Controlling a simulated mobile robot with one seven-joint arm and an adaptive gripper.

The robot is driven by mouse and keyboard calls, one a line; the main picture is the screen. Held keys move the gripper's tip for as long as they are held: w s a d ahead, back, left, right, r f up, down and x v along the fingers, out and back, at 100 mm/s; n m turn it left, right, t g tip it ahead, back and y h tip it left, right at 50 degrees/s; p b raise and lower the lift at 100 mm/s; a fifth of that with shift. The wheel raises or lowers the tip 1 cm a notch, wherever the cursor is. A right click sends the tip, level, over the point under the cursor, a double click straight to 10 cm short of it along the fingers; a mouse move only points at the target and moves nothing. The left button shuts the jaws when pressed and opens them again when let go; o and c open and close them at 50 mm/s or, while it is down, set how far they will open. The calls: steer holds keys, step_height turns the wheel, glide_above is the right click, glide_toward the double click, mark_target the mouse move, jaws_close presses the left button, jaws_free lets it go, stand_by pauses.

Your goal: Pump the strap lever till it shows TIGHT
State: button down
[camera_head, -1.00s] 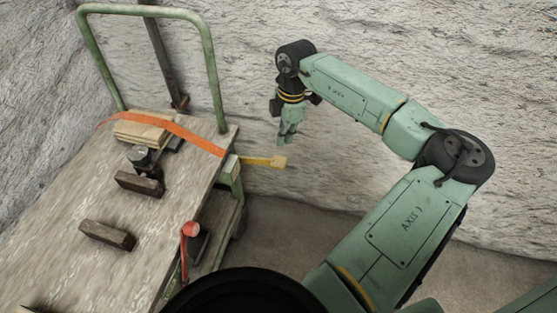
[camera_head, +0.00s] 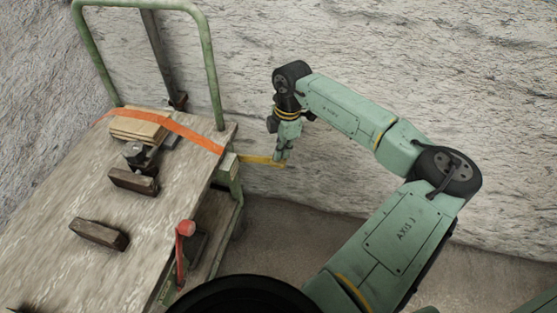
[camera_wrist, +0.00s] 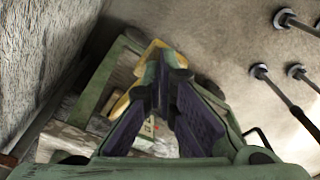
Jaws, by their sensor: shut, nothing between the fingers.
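The yellow strap lever (camera_head: 257,159) sticks out to the right from a green housing (camera_head: 228,168) on the cart's side. The orange strap (camera_head: 185,132) runs across the cart's deck over a stack of boards to that housing. My gripper (camera_head: 280,161) is shut and empty at the lever's outer end, hiding its tip; I cannot tell whether they touch. In the wrist view, the closed fingers (camera_wrist: 163,62) stand in front of the yellow lever (camera_wrist: 120,104), which shows beside and beyond them. A small pale patch with red marks (camera_wrist: 148,128) shows between the fingers; I cannot read it.
The wooden cart deck (camera_head: 60,200) carries boards (camera_head: 139,128), dark blocks (camera_head: 99,235) and a green push frame (camera_head: 213,70). A red-knobbed handle (camera_head: 185,228) stands at the cart's near side. A rough pale wall (camera_head: 400,60) rises behind; floor right of the cart is clear.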

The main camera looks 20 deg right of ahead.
mark_target(282, 160)
steer(key=shift+f, duration=0.1)
step_height(282, 160, down, 4)
steer(key=b, duration=0.3)
steer(key=shift+f, duration=0.15)
stand_by(0.4)
steer(key=d, duration=0.1)
steer(key=d+r, duration=0.1)
steer(key=d, duration=0.1)
step_height(282, 160, up, 12)
steer(key=d, duration=0.1)
stand_by(0.6)
steer(key=shift+d, duration=0.1)
stand_by(0.6)
